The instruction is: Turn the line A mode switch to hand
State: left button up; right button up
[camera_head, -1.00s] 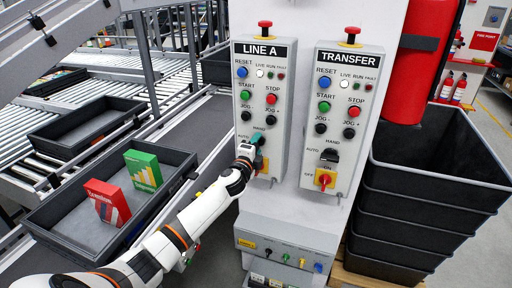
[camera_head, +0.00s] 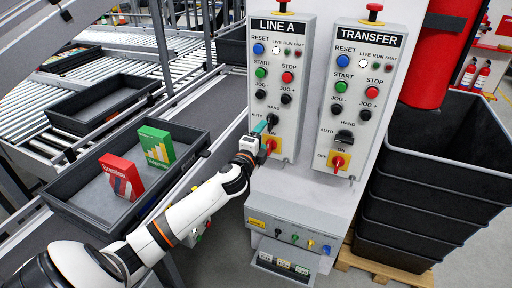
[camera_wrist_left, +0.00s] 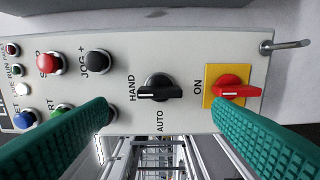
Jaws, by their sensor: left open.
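The line A panel (camera_head: 279,27) shows a black mode switch (camera_head: 271,119) below the HAND label. In the left wrist view the mode switch (camera_wrist_left: 160,90) has its grip lying sideways, with its white mark at the HAND end; AUTO is printed below it. My left gripper (camera_head: 262,128) is at the panel, just left of the switch in the head view. In the wrist view its teal fingers (camera_wrist_left: 160,112) are spread apart, one on either side of the switch, and hold nothing. My right gripper does not show.
The red ON/OFF switch (camera_wrist_left: 231,88) is close beside the mode switch, near one finger. The transfer panel (camera_head: 369,39) has a similar black switch (camera_head: 344,137). Stacked black crates (camera_head: 437,165) stand at right. A tray (camera_head: 85,204) with red and green boxes is at left.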

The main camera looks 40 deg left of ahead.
pick_arm(q)
jog(key=shift+v, duration=2.15)
jog(key=s+d+f+n+g+h, duration=0.1)
jog(key=s+f+n+g, duration=0.45)
jog(key=f, duration=1.35)
jog(key=s+d+f+n+g+h, duration=0.1)
jog(key=s+f+g, duration=0.2)
jog(key=s+f, duration=1.05)
jog(key=s+d+f+n+g, duration=0.1)
jog(key=s+d+f+g, duration=0.1)
jog(key=s+f, duration=0.4)
jog(key=s+d+f+n+g+h, duration=0.1)
jog(key=s+d+f, duration=0.3)
jog(key=f, duration=1.1)
jog(key=s+n+g, duration=0.1)
jog(key=s, duration=0.2)
jog(key=shift+d, duration=0.3)
jog(key=s+d+f+n+g, duration=0.1)
jog(key=s+d+f, duration=0.1)
jog(key=s, duration=0.4)
jog(key=s+d+f+n+g+h, duration=0.1)
jog(key=s+d+f, duration=0.1)
jog(key=s, duration=0.4)
jog(key=s+d+f+n+g, duration=0.1)
jog(key=s+d+g, duration=0.1)
jog(key=s, duration=0.3)
jog(key=shift+s+d+f+n, duration=0.25)
jog(key=shift+s+d+f, duration=0.15)
jog(key=shift+d, duration=0.3)
jog(key=shift+c, duration=0.2)
